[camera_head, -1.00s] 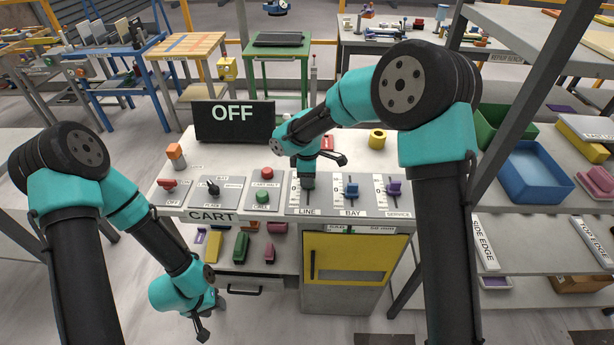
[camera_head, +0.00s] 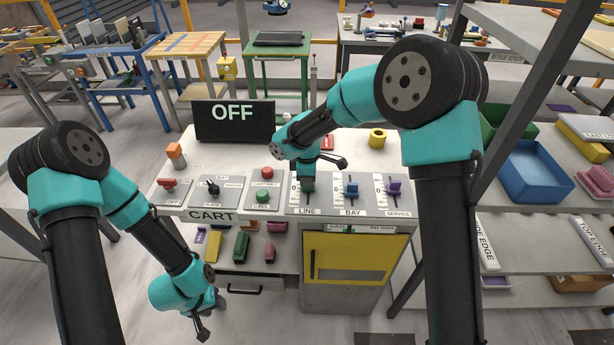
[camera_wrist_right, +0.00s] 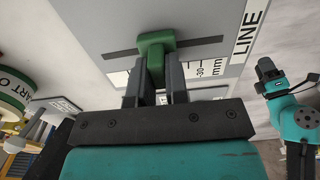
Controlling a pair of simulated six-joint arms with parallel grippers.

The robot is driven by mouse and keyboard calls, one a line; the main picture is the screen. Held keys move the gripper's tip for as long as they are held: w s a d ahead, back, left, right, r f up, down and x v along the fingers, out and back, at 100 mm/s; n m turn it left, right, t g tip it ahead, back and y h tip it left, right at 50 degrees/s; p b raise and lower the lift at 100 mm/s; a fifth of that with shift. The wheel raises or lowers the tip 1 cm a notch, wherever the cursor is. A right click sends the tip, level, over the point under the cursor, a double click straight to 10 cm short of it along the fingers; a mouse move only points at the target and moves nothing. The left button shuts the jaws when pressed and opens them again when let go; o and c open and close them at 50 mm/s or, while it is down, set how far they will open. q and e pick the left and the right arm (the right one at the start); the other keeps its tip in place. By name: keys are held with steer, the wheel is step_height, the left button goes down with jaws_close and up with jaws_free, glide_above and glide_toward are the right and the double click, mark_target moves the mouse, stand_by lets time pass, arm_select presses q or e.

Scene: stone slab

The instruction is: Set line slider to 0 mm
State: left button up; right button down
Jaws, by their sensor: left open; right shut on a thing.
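The line slider's green knob (camera_wrist_right: 155,44) sits in a dark straight slot on the grey panel marked LINE (camera_head: 308,211). In the right wrist view a white scale with a 30 mark lies along the slot; the fingers cover part of it, so I cannot read the exact setting. My right gripper (camera_head: 308,179) is shut on this knob, one finger on each side. In the head view the gripper hides most of the knob. My left gripper (camera_head: 205,325) is open and empty, low at the front left, away from the panel.
The blue bay slider (camera_head: 351,190) and purple service slider (camera_head: 394,188) stand to the right. A red button (camera_head: 267,173) and a green button (camera_head: 262,196) lie to the left. A dark display (camera_head: 234,122) behind reads OFF.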

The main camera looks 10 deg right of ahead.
steer(key=c, duration=1.1)
jaws_free()
step_height(320, 180, up, 17)
steer(key=shift+r, duration=0.2)
